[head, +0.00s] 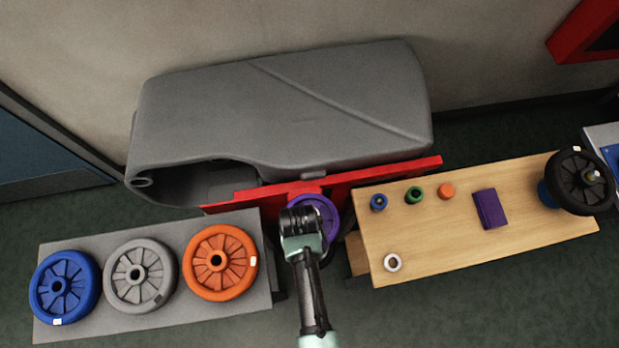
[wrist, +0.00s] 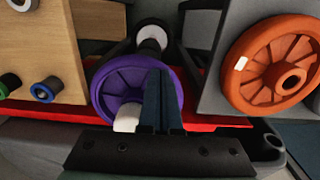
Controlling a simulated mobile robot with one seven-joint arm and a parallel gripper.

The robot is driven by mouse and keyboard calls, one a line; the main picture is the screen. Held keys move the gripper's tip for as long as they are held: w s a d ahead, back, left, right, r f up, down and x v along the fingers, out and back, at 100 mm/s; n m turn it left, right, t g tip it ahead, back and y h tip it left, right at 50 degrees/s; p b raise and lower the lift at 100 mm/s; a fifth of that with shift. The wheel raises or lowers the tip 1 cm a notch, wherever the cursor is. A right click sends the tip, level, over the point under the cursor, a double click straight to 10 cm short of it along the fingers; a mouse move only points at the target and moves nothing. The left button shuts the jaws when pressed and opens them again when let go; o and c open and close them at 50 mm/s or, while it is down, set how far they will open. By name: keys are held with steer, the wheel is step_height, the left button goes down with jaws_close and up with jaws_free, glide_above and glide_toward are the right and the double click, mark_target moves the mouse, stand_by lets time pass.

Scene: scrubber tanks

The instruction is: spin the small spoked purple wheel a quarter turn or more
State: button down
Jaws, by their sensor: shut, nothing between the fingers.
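The small spoked purple wheel (head: 329,212) is on the red frame in front of the grey tank, partly covered by my gripper (head: 301,218) in the head view. In the wrist view the purple wheel (wrist: 108,92) shows its spokes and a white patch (wrist: 127,118) at its lower rim. My gripper (wrist: 158,75) is shut and empty, its fingers pressed together. They overlap the right part of the wheel in the picture; whether they touch it or reach between spokes I cannot tell. The fingertips are hidden in the head view.
A grey bench (head: 130,317) at left holds a blue wheel (head: 65,287), a grey wheel (head: 140,275) and an orange wheel (head: 220,262). A wooden bench (head: 450,245) at right carries small rollers, a purple block (head: 490,208) and a black wheel (head: 580,183). The grey tank (head: 290,110) stands behind.

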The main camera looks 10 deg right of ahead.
steer(key=shift+s+d+f, duration=0.1)
steer(key=shift+s+d, duration=0.2)
steer(key=shift+d, duration=0.5)
steer(key=shift+s+d+f, duration=0.1)
steer(key=shift+d, duration=0.7)
steer(key=shift+d, duration=0.1)
steer(key=shift+d+p, duration=0.3)
steer(key=shift+d, duration=0.4)
